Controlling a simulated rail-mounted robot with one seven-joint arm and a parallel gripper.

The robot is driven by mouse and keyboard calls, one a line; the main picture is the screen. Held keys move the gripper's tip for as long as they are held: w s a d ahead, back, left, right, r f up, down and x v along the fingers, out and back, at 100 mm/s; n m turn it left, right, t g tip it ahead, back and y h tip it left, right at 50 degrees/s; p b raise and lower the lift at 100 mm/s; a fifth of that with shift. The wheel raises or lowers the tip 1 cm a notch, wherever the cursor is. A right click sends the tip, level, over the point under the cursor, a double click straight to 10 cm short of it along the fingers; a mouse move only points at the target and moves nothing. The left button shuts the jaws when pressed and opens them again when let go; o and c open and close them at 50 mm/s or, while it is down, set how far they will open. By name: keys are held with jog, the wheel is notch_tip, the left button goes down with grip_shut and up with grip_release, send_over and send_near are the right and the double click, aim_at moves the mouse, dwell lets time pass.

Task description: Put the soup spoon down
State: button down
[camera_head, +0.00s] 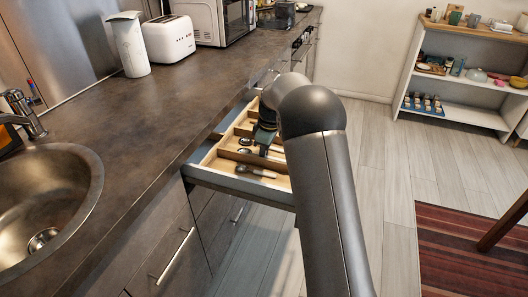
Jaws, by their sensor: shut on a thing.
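An open drawer (236,182) below the counter holds a wooden cutlery divider (222,163). My gripper (263,151) is low over the divider, pointing down, shut on what appears to be the soup spoon. The held spoon is small and mostly hidden by the gripper and arm. I cannot tell whether it touches the drawer bottom. A spoon with a wooden handle (256,171) lies in the front compartment. Dark spoon heads (244,151) show just left of my gripper.
The counter (150,130) runs along the left, above the drawer, with a sink (45,205), a white jug (129,45) and a toaster (168,38). My arm covers the drawer's right side. A shelf (460,80) stands far right. The floor between is clear.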

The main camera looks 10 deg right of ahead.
aim_at(269, 157)
jog(key=shift+f, duration=0.15)
jog(key=c, duration=1.7)
grip_release()
notch_tip(269, 157, up, 12)
jog(key=d+p, duration=0.1)
jog(key=p, duration=0.1)
jog(key=s+f+m, duration=0.1)
jog(key=s+m, duration=0.2)
jog(key=s, duration=1)
jog(key=s+a+f+m+h, duration=0.1)
jog(key=s+m, duration=0.3)
jog(key=s, duration=0.9)
jog(key=s+f+m+g, duration=0.1)
jog(key=s+f+m, duration=0.2)
jog(key=s, duration=1.1)
jog(key=shift+s+a+f+m, duration=0.1)
jog(key=shift+a+f+m, duration=0.15)
jog(key=shift+m, duration=0.45)
